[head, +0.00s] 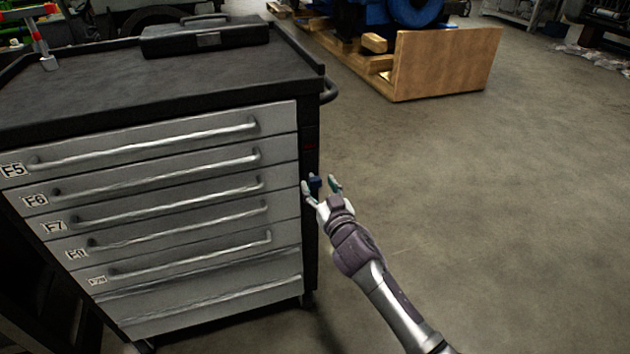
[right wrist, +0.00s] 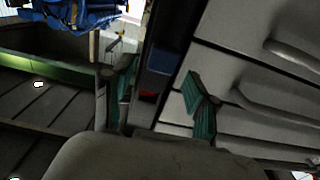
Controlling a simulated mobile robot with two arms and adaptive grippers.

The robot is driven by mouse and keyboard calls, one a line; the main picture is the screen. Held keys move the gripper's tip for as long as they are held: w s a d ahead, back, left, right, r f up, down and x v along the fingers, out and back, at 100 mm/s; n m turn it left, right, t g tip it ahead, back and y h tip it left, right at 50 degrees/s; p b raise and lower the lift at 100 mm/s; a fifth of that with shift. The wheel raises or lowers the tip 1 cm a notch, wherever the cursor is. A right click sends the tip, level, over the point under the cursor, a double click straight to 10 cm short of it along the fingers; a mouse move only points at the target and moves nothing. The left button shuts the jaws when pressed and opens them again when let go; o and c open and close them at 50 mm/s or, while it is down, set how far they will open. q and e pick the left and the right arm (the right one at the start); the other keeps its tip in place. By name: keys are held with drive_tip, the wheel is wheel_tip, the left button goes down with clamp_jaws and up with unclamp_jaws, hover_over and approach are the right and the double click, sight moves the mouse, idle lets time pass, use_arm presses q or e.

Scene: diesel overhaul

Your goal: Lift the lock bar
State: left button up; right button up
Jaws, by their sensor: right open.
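The lock bar (head: 309,165) is the dark upright strip at the right front edge of the grey drawer cabinet (head: 170,200). A blue tab (head: 315,184) shows at the bar, between the fingers of my right gripper (head: 321,187) in the head view. In the right wrist view the right gripper (right wrist: 160,100) is open, with a teal-padded finger on each side of the dark bar. The blue tab (right wrist: 165,61) and a small red mark (right wrist: 149,96) show there between the fingers. I cannot tell whether either finger touches the tab. My left gripper is not in view.
The cabinet has several long drawer handles (head: 165,207) and a black top (head: 120,85) with a black case (head: 205,36) on it. A side handle (head: 330,91) sticks out above my right gripper. Open floor (head: 500,220) lies to the right, beyond it a wooden crate (head: 445,63).

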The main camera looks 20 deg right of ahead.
sight(316, 182)
drive_tip(key=shift+w, duration=1.65)
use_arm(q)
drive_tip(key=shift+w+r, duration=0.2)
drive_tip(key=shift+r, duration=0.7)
use_arm(e)
clamp_jaws()
